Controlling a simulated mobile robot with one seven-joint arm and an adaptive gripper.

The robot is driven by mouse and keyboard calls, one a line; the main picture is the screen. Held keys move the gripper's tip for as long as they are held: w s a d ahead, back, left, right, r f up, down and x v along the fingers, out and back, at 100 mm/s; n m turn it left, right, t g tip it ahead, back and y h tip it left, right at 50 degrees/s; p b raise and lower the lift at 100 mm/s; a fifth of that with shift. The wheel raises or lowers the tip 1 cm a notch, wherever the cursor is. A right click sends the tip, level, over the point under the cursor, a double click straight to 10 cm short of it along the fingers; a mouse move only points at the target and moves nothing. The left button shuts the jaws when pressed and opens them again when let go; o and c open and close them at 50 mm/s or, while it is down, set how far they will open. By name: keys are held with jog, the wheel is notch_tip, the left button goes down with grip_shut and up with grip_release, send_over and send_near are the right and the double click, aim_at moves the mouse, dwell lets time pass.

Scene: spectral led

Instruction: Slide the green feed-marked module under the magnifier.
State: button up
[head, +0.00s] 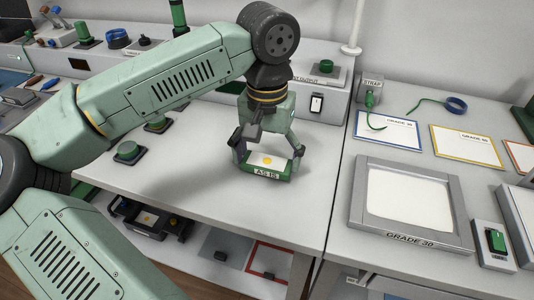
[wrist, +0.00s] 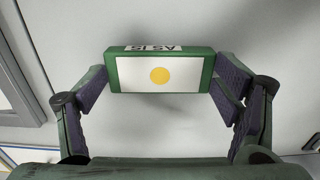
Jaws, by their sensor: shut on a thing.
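My gripper (head: 267,160) is shut on a green module (head: 266,174) over the left white table. The module has a white top with a yellow dot and an "AS IS" label on its side; I see no feed marking. In the wrist view the module (wrist: 160,73) sits level between the two fingers of my gripper (wrist: 160,80), gripped at its short ends. I cannot tell whether it touches the table. No magnifier can be made out in either view.
A grey frame pad marked "GRADE 30" (head: 408,238) lies on the right table. A green switch (head: 495,240) is beside it. Green buttons (head: 128,151) stand on the left table. A dark tray (head: 150,221) is on a shelf below. The table between buttons and module is clear.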

jog(key=shift+f+b, duration=0.45)
dwell(0.5)
jog(key=o, duration=1.1)
